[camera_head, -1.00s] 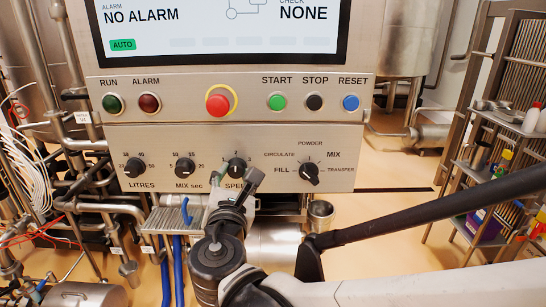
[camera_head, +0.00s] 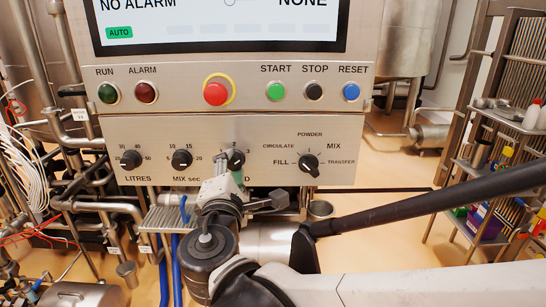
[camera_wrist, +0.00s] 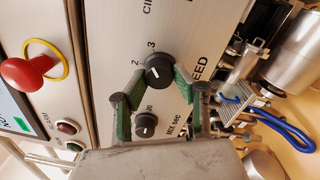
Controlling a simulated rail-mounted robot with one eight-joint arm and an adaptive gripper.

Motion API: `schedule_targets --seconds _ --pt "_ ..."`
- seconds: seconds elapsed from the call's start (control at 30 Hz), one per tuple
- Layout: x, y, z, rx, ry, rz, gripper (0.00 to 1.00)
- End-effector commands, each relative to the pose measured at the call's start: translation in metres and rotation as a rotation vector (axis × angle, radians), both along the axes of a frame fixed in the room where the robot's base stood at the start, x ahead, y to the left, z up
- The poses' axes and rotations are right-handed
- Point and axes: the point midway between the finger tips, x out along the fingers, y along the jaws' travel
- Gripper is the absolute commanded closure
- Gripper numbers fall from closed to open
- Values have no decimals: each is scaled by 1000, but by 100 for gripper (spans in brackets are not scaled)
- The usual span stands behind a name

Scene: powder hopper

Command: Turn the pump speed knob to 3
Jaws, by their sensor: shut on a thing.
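In the head view my gripper (camera_head: 229,180) reaches up from below and hides part of the knob and the SPEED label.
The MIX sec knob (camera_head: 182,159) and LITRES knob (camera_head: 131,160) are to the left; the mode selector (camera_head: 309,164) is to the right. Above are the red emergency stop (camera_head: 215,94), green START (camera_head: 275,91), black STOP (camera_head: 314,91) and blue RESET (camera_head: 351,92) buttons.

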Motion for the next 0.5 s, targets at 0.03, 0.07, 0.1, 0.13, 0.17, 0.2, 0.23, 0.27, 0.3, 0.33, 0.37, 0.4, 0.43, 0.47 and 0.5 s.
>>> schedule_targets --seconds 0.03,0.07,0.1,0.13,0.17,0.2,0.23,0.27,0.3,0.33,0.37,0.4,0.43,0.47,0.5 --pt "0 0 -1 26 2 0 99" --pt "0 0 -1 40 3 -1 99" --pt "0 0 -1 59 5 -1 99" --pt "0 0 -1 71 6 -1 99" --pt "0 0 0 83 7 -1 99" --pt "0 0 0 96 8 -1 99" --pt "0 0 0 104 8 0 99" --pt "0 0 0 113 9 -1 99" --pt "0 0 0 121 10 0 99" --pt "0 0 0 127 10 0 99" --pt "0 0 0 131 10 -1 99" --pt "0 0 0 137 11 -1 99" --pt "0 0 0 140 11 -1 99" --pt "0 0 0 143 12 -1 99" --pt "0 0 0 145 12 -1 99"
